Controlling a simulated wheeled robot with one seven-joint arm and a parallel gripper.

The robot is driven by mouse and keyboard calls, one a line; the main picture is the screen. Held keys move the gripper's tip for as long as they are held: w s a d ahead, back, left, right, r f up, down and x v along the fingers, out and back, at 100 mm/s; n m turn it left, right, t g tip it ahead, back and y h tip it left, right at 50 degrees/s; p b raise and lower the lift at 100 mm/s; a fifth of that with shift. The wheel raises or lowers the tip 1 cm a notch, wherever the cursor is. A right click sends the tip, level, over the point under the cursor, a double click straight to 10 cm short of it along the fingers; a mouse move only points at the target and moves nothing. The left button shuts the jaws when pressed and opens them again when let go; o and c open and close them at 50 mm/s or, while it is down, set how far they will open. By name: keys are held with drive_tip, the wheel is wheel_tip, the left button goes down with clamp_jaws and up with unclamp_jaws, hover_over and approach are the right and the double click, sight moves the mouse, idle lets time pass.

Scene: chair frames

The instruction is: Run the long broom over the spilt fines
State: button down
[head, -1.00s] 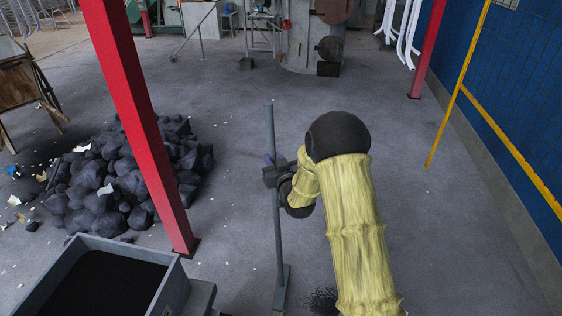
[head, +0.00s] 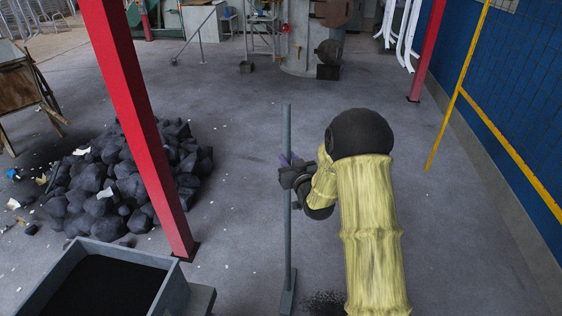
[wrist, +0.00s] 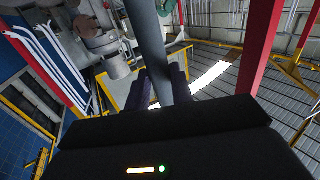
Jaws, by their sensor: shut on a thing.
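The long grey broom (head: 287,235) stands nearly upright on the floor in the head view, its narrow head (head: 288,301) at the bottom edge. My gripper (head: 288,172) is shut on the upper part of its handle. The wrist view shows the handle (wrist: 151,50) running up between the two dark fingers (wrist: 165,88). The spilt fines (head: 325,302) are a dark speckled patch on the floor just right of the broom head. My arm hides part of the floor to their right, and the frame's lower edge may cut them off.
A red post (head: 146,130) and a heap of dark lumps (head: 125,180) stand to the left. A grey bin (head: 175,290) of black material is at the lower left. A yellow rail (head: 445,125) and blue wall (head: 510,90) bound the right. The floor ahead is open.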

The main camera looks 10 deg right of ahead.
drive_tip(key=s+d+r, duration=0.2)
drive_tip(key=d+r, duration=0.1)
drive_tip(key=d, duration=0.5)
drive_tip(key=shift+s+d+r+p, duration=0.2)
drive_tip(key=shift+d+p, duration=0.05)
drive_tip(key=shift+p, duration=0.1)
drive_tip(key=shift+s+d+f+b, duration=0.1)
drive_tip(key=shift+s+d+b, duration=0.05)
drive_tip(key=shift+b, duration=0.35)
idle(0.6)
